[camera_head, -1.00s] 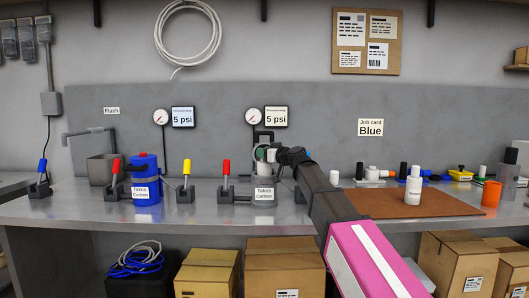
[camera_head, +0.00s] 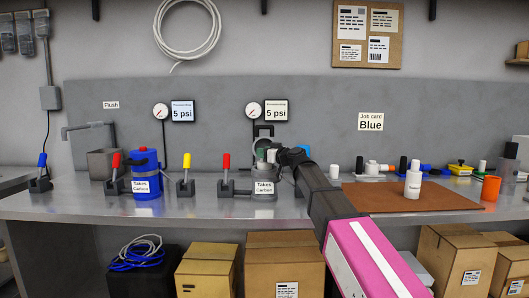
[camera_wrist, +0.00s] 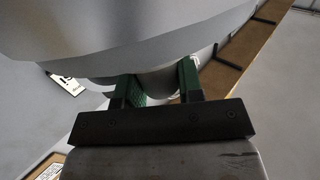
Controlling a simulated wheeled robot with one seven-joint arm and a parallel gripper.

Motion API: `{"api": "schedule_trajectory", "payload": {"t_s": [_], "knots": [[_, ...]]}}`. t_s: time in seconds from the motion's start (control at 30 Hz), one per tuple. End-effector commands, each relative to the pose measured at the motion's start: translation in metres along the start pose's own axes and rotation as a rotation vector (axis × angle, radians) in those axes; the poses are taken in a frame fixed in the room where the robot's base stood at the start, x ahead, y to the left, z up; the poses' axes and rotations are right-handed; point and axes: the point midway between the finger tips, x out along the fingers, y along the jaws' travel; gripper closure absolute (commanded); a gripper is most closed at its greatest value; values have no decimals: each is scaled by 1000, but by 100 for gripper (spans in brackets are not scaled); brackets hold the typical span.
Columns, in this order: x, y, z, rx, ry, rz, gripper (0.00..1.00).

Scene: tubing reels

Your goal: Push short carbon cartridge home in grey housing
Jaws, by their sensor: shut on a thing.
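The grey housing (camera_head: 264,175), labelled Takes Carbon, stands upright on the bench left of my arm. My gripper (camera_head: 267,155) is at the housing's top, with green finger pads. It is shut on a pale cartridge (camera_head: 272,156), which sits over or in the housing's mouth; how deep it is cannot be told. A large pale grey rounded body (camera_wrist: 130,35) fills the top of that view and hides the rest.
A red-handled valve (camera_head: 226,170) stands left of the housing, with a yellow-handled valve (camera_head: 186,170) beyond it. A blue housing (camera_head: 147,165) is farther left.

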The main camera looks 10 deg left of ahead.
Motion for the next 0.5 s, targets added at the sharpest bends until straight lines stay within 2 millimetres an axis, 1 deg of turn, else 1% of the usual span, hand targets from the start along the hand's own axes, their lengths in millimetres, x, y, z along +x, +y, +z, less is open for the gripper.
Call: {"api": "schedule_trajectory", "payload": {"t_s": [0.5], "knots": [[0, 0, 13, 0, 1, 0, 100]]}}
